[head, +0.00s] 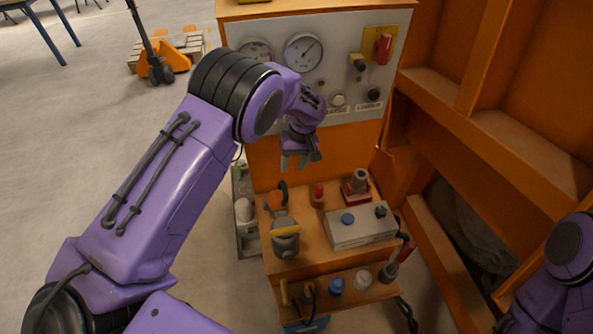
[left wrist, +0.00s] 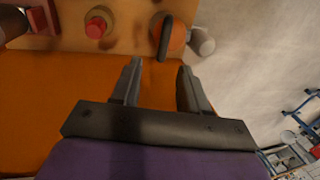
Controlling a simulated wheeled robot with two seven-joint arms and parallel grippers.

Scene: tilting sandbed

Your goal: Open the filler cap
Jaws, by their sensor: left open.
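A round orange cap with a black lever (head: 276,199) sits on the back left of the orange console's upper shelf, and looks like the filler cap. In the left wrist view the orange cap (left wrist: 178,35) shows at the top, its black lever pointing toward the space between the fingertips. My left gripper (head: 294,165) hangs open and empty above and behind the cap, in front of the console's orange front; its fingers (left wrist: 158,63) appear apart from the lever. My right gripper is not in view; only part of my right arm shows at the right edge.
A gauge panel (head: 327,85) stands behind. Orange frame walls (head: 500,130) close the right side.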

